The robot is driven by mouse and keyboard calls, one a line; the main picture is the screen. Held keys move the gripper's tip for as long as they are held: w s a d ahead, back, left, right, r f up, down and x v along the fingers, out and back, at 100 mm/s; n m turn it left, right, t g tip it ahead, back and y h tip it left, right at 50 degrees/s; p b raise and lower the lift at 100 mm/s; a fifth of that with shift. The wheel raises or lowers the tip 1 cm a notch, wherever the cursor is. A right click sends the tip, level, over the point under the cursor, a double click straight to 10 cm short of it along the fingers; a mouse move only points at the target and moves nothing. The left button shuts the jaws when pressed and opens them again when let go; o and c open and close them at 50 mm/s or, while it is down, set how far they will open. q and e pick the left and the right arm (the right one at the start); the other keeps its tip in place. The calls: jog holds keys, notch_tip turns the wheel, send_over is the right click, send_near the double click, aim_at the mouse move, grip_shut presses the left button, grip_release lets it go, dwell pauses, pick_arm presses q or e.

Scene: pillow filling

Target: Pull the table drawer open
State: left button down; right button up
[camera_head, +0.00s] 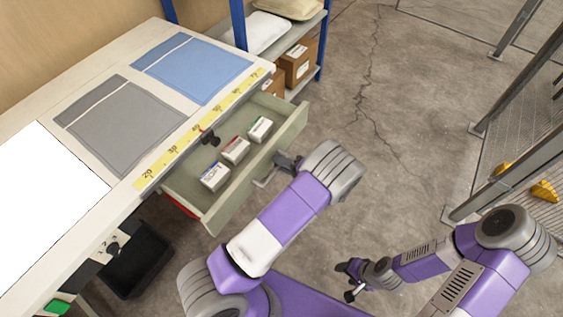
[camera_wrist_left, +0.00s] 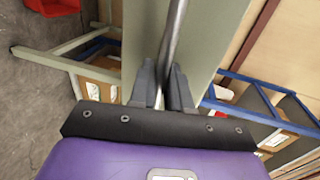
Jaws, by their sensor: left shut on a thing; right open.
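The table drawer (camera_head: 228,213) stands pulled out from under the table (camera_head: 188,62), its inside showing. Several small white boxes (camera_head: 235,150) lie in it. My left gripper (camera_head: 285,163) is at the outside of the drawer front, shut on the metal drawer handle (camera_head: 263,182). In the left wrist view the fingers (camera_wrist_left: 162,88) close around the handle bar (camera_wrist_left: 175,35), with the pale drawer front (camera_wrist_left: 200,50) behind it. My right gripper (camera_head: 352,282) is open and empty, over the floor at the lower right, away from the drawer.
A grey cloth (camera_head: 118,125) and a blue cloth (camera_head: 195,68) lie on the table beside a yellow ruler strip (camera_head: 200,130). A black bin (camera_head: 140,262) is below the table. A shelf with cardboard boxes (camera_head: 296,62) stands behind; a mesh fence is at right. The floor between is clear.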

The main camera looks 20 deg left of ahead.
pick_arm(q)
jog(key=c, duration=1.3)
grip_release()
jog(key=shift+d, duration=0.1)
jog(key=p+v, duration=0.1)
jog(key=v, duration=0.6)
jog(key=shift+d, duration=0.2)
